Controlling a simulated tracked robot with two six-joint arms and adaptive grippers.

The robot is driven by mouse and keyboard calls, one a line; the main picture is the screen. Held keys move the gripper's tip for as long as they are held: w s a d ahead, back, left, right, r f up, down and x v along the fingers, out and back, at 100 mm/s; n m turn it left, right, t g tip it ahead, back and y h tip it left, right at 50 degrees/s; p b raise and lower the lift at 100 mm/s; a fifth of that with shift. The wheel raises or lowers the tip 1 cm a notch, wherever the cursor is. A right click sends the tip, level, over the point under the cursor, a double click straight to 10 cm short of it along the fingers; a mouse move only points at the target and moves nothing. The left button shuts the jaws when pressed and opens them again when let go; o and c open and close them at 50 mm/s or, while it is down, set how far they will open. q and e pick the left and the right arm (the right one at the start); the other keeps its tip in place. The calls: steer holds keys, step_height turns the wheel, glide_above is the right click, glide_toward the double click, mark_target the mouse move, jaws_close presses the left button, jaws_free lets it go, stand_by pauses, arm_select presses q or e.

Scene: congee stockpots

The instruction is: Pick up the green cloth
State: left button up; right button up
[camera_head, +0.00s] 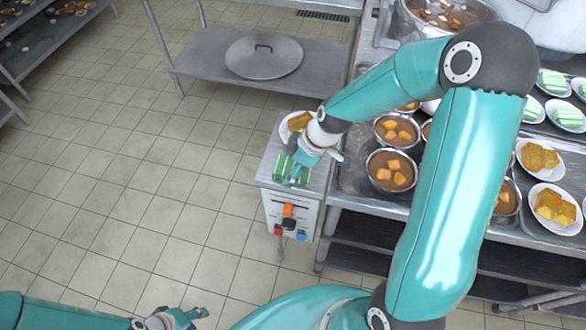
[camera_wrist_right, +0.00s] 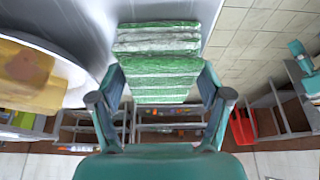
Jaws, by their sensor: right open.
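The green cloth (camera_head: 281,168), with pale stripes, lies on a small metal-topped stand, partly hidden by my right gripper. In the right wrist view the cloth (camera_wrist_right: 158,45) shows as green and white bands beyond and between the fingers. My right gripper (camera_head: 297,170) is over the cloth with its fingers apart (camera_wrist_right: 160,80); I cannot tell whether they touch it. My left gripper (camera_head: 184,319) is low at the bottom edge, far from the cloth; its finger gap is unclear.
A white plate with yellow food (camera_head: 299,121) sits just behind the cloth. Steel bowls of soup (camera_head: 390,170) and plates of food (camera_head: 540,158) fill the counter to the right. A steel shelf with a round lid (camera_head: 264,56) stands behind.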

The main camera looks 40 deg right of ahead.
mark_target(292, 166)
stand_by(0.4)
steer(key=c, duration=0.9)
steer(key=shift+r+p, duration=0.5)
steer(key=shift+p, duration=0.05)
step_height(292, 166, up, 20)
steer(key=shift+f, duration=0.25)
